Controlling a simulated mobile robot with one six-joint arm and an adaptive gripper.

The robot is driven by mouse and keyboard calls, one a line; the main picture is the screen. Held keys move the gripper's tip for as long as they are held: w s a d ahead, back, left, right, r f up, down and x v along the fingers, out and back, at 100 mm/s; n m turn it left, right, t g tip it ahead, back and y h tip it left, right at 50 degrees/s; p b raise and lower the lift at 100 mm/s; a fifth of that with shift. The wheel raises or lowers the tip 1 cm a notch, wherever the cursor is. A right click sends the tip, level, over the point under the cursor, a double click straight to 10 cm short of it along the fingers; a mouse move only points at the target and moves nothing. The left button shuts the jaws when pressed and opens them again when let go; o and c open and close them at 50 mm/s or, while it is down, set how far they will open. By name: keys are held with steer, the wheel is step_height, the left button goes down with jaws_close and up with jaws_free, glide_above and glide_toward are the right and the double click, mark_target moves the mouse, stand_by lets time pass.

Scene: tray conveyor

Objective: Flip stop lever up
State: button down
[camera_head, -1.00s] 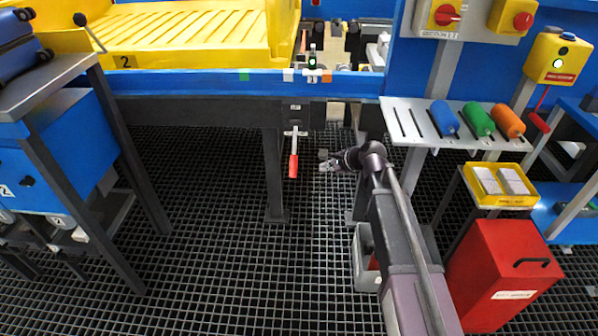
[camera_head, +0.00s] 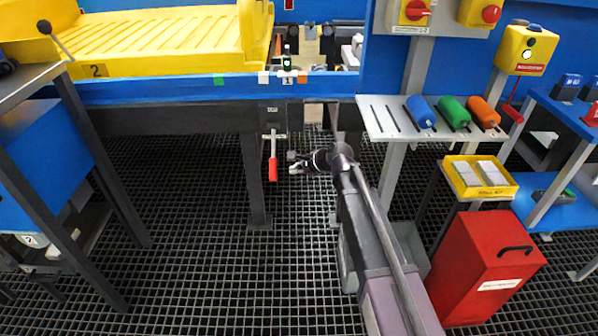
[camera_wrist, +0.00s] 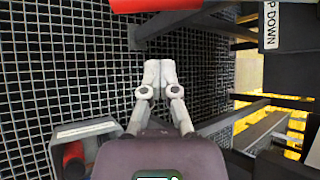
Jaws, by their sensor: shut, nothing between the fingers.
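The stop lever (camera_head: 272,160) hangs down from a bracket under the front edge of the conveyor. Its red handle points downward. My gripper (camera_head: 293,168) is just right of the red handle, at about the height of its lower half; a small gap shows between them in the head view. In the wrist view the two fingers (camera_wrist: 159,74) are together and empty. A red bar, likely the lever handle (camera_wrist: 155,4), crosses the top edge of that view, beyond the fingertips. A label plate (camera_wrist: 270,25) ending in "DOWN" shows at top right there.
A dark conveyor leg (camera_head: 254,180) stands just left of the lever. The blue conveyor rail (camera_head: 170,88) runs above, with a yellow tray (camera_head: 165,68) on it. A shelf with coloured rollers (camera_head: 378,120) and a red cabinet (camera_head: 480,265) stand to the right. The grated floor is open below.

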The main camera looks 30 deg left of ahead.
mark_target(273, 155)
steer(key=s+b+x, duration=0.1)
steer(key=b+x, duration=0.3)
steer(key=x, duration=0.3)
steer(key=shift+s+d+r+p, duration=0.1)
steer(key=shift+s+r+p, duration=0.25)
steer(key=shift+r+p, duration=0.5)
steer(key=shift+s+d+r+p, duration=0.1)
steer(key=shift+s+r+p, duration=0.2)
steer(key=shift+r+p, duration=0.55)
steer(key=shift+s+a, duration=0.1)
steer(key=shift+s, duration=0.05)
